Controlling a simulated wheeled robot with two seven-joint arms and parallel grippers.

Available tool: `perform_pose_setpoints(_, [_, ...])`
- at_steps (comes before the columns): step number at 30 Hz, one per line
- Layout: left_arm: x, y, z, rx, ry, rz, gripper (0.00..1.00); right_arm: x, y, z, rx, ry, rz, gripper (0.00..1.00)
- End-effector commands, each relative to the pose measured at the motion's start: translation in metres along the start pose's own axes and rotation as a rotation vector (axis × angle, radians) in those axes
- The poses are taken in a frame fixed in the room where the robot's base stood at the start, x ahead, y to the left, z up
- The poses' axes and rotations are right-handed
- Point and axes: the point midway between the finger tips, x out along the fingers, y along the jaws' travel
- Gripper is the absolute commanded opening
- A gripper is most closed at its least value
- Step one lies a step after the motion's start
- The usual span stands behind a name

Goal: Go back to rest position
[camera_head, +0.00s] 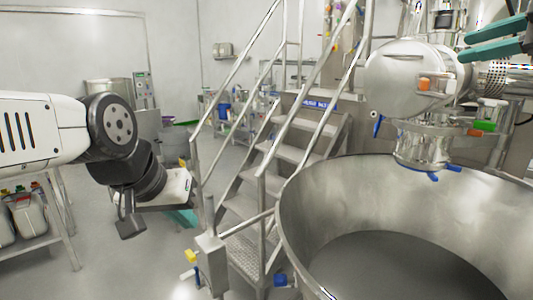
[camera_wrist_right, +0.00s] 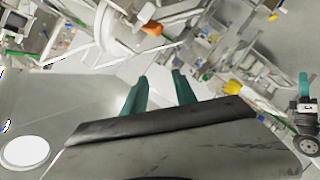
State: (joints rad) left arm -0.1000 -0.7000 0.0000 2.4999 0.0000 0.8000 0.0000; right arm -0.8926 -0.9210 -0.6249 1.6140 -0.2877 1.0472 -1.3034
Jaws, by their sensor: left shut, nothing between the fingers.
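My left arm comes in from the left in the head view. Its left gripper (camera_head: 184,217) points down beside the stair rail, mostly hidden behind the wrist, with only a bit of teal finger showing. It is shut and empty. My right gripper (camera_head: 497,40) is at the upper right, in front of the steel machine head and above the big bowl. Its two teal fingers are apart. They also show in the right wrist view (camera_wrist_right: 160,90), with a gap and nothing held between them.
A large open steel bowl (camera_head: 300,215) fills the lower right. Metal stairs with handrails (camera_head: 262,185) stand in the middle, close to my left gripper. A steel machine head (camera_head: 415,70) hangs over the bowl. A rack with jugs (camera_head: 28,220) is at the left. Grey floor lies between.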

Motion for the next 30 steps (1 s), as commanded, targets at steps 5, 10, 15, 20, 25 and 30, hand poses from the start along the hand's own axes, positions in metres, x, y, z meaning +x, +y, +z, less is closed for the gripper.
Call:
perform_pose_setpoints(5, [0.000,0.000,0.000,0.000,0.000,0.000,0.00,0.016,-0.042,-0.031,0.111,-0.049,-0.048,0.33])
perform_pose_setpoints(10, [0.000,0.000,0.000,0.000,0.000,0.000,0.00,0.046,-0.106,-0.058,0.290,-0.141,-0.113,0.33])
perform_pose_setpoints(15, [0.000,0.000,0.000,0.000,0.000,0.000,0.00,0.093,-0.207,-0.060,0.585,-0.332,-0.180,0.33])
perform_pose_setpoints(20, [0.000,0.000,0.000,0.000,0.000,0.000,0.00,0.122,-0.297,-0.035,0.867,-0.538,-0.194,0.33])
perform_pose_setpoints(25, [0.000,0.000,0.000,0.000,0.000,0.000,0.00,0.132,-0.358,-0.010,1.071,-0.694,-0.171,0.33])
perform_pose_setpoints(30, [0.000,0.000,0.000,0.000,0.000,0.000,0.00,0.133,-0.378,-0.001,1.143,-0.749,-0.157,0.33])
